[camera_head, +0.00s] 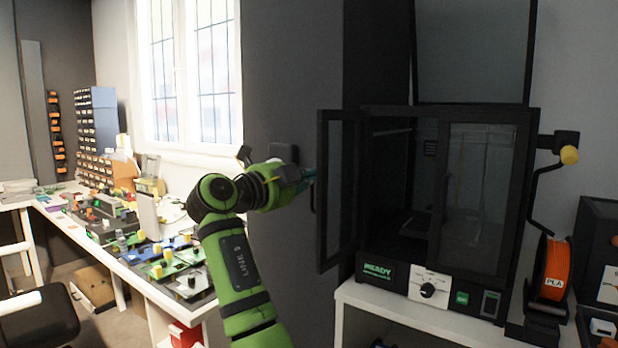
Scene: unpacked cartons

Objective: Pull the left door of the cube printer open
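The cube printer (462,190) is a black box on a white shelf at the right. Its left door (341,190) stands swung open toward the left, and the dark chamber shows behind it. Its right door (482,195) is closed.
The printer's top lid (472,50) is raised. An orange spool (555,268) hangs on a holder at its right. A cluttered white workbench (150,290) runs along the left, with a dark chair (40,315) before it. A dark wall stands behind my gripper.

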